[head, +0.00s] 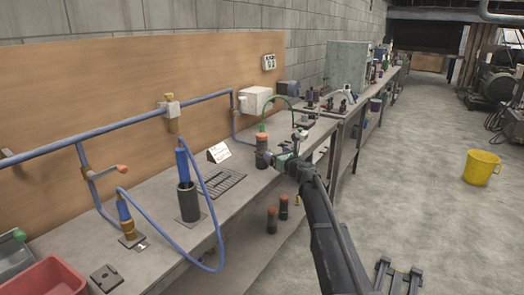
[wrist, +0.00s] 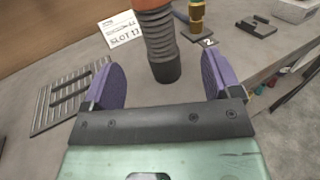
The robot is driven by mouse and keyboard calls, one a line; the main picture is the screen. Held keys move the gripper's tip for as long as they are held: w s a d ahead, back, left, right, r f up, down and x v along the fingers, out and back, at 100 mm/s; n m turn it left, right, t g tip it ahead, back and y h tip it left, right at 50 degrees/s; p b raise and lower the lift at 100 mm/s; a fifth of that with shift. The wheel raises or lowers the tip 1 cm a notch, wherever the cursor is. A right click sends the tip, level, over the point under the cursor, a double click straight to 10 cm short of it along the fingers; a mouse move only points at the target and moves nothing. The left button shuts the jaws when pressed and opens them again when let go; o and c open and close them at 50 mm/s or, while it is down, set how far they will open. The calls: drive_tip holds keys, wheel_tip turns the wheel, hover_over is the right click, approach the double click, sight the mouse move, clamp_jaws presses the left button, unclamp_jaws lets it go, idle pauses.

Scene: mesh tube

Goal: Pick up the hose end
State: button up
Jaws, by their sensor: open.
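My gripper (head: 279,161) is open and empty over the bench, with purple pads in the wrist view (wrist: 158,76). A dark ribbed tube with an orange top (wrist: 160,45) stands upright between and beyond the pads. I cannot tell its exact gap to them. In the head view this tube (head: 262,158) is just left of my gripper. A green hose (head: 279,98) arches from above it to the right. A blue hose (head: 213,238) loops over the bench's front edge, its blue end (head: 183,165) upright in a black holder (head: 188,203). I cannot tell which end the task names.
A white card (head: 219,152) and a slotted grey rack (head: 222,183) lie left of the ribbed tube. A brass fitting (wrist: 196,16) stands behind it to the right. A red bin (head: 50,278) is front left. The floor right is mostly open.

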sight(265, 148)
drive_tip(key=x, duration=1)
drive_tip(key=shift+w+a+f, duration=0.2)
drive_tip(key=shift+a, duration=0.1)
drive_tip(key=c, duration=1.1)
